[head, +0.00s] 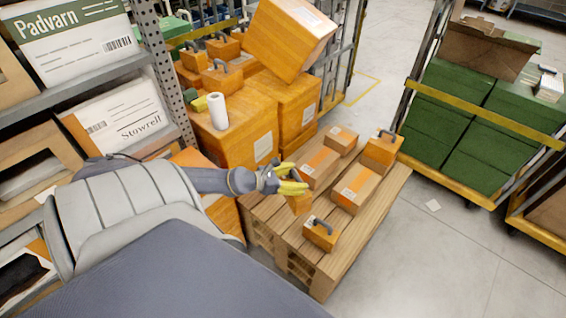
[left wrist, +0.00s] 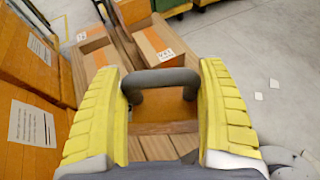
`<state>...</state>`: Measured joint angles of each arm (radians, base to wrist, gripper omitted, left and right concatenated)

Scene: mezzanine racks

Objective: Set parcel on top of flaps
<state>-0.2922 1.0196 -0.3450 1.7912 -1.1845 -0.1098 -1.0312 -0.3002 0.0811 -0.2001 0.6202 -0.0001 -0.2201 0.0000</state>
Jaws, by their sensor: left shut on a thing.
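My left gripper (head: 293,181) hangs over the wooden pallet, its yellow fingers closed on the dark handle of an orange block (head: 299,204). In the left wrist view the handle (left wrist: 160,78) runs between the two fingers. Taped, labelled cardboard parcels lie on the pallet: one behind the gripper (head: 320,165), one to its right (head: 355,190) and one farther back (head: 341,138). An open brown carton (head: 485,52) with raised flaps stands on green boxes at the upper right. Whether the held block clears the pallet is unclear. My right gripper is out of view.
Other handled orange blocks sit on the pallet (head: 316,267), one at the front (head: 320,236) and one at the back right (head: 381,149). Large orange boxes (head: 240,128) stand behind left. A yellow-railed cart (head: 495,118) holds the green boxes.

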